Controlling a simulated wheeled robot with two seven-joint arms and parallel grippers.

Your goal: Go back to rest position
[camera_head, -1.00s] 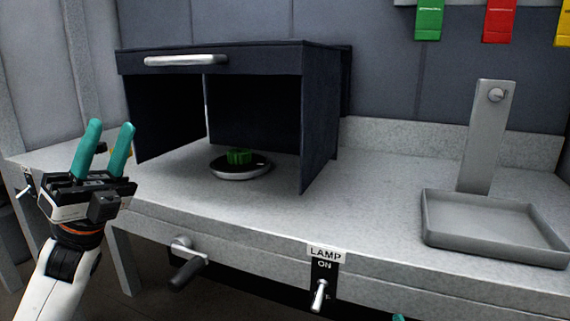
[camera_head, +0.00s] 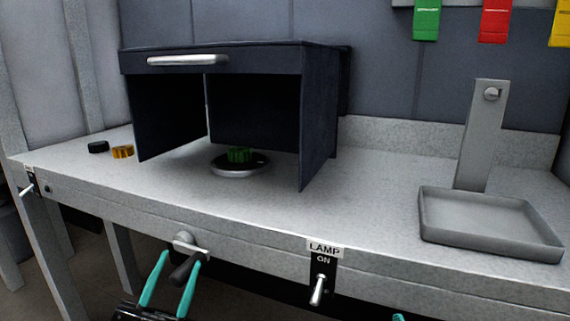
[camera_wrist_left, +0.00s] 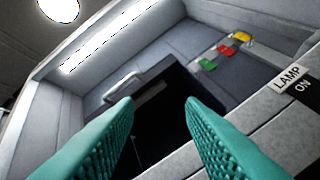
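My left gripper (camera_head: 171,285) is low in front of the table's front edge, below the crank handle (camera_head: 188,258) in the head view. Its teal fingers are apart with nothing between them, as the left wrist view (camera_wrist_left: 160,110) also shows. Of my right gripper, only a teal fingertip (camera_head: 398,317) shows at the bottom edge; its opening is hidden. A green part (camera_head: 240,155) sits on a round dark turntable (camera_head: 240,170) under the dark box (camera_head: 225,60) with a silver handle.
The lamp switch (camera_head: 318,290) is on the table front. A grey tray (camera_head: 490,243) with an upright post stands at right. Coloured tags (camera_head: 427,20) hang on the back wall.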

